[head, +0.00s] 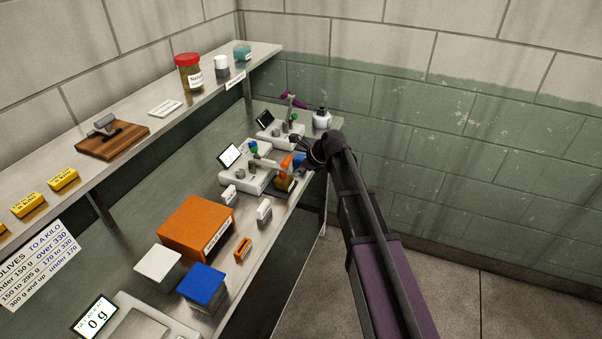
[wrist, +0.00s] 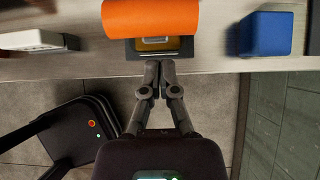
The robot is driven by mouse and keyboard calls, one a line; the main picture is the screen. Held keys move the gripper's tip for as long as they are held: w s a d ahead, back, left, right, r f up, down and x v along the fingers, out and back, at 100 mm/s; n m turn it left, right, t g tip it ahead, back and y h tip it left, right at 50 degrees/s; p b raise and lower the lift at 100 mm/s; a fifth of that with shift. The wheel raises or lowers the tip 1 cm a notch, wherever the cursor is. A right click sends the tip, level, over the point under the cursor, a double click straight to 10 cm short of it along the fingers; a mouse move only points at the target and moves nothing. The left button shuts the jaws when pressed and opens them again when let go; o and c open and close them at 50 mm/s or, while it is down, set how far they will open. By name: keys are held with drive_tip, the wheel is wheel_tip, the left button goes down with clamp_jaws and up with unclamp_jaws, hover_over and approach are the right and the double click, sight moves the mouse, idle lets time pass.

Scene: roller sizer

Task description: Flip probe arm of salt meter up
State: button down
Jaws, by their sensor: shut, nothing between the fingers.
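Two similar meters stand at the far end of the bench in the head view; I cannot read which is the salt meter. The nearer meter (head: 262,176) has a lit screen and a low arm ending in an orange grip (head: 286,163), above a small amber cup (head: 284,184). The farther meter (head: 280,134) has an arm (head: 291,106) standing up with a purple end. My gripper (head: 306,152) is partly hidden by its own wrist. In the wrist view my gripper (wrist: 158,68) is shut and empty, its tips just before the cup (wrist: 165,46) and orange grip (wrist: 150,18).
A blue block (wrist: 265,33) is right of the orange grip in the wrist view. A white bottle (head: 321,119) stands behind my gripper. An orange box (head: 197,228) and small white holders (head: 264,211) are nearer on the bench. Open floor (head: 440,275) lies to the right.

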drive_tip(key=shift+w+a+r+p, duration=0.15)
drive_tip(key=shift+a+r+p, duration=0.2)
drive_tip(key=shift+r+p, duration=0.15)
drive_tip(key=shift+w+a+r+p, duration=0.1)
drive_tip(key=shift+a+r+p, duration=0.3)
drive_tip(key=shift+r, duration=0.2)
drive_tip(key=shift+w+d+r+p, duration=0.1)
drive_tip(key=shift+d+r+p, duration=0.1)
drive_tip(key=shift+p, duration=0.1)
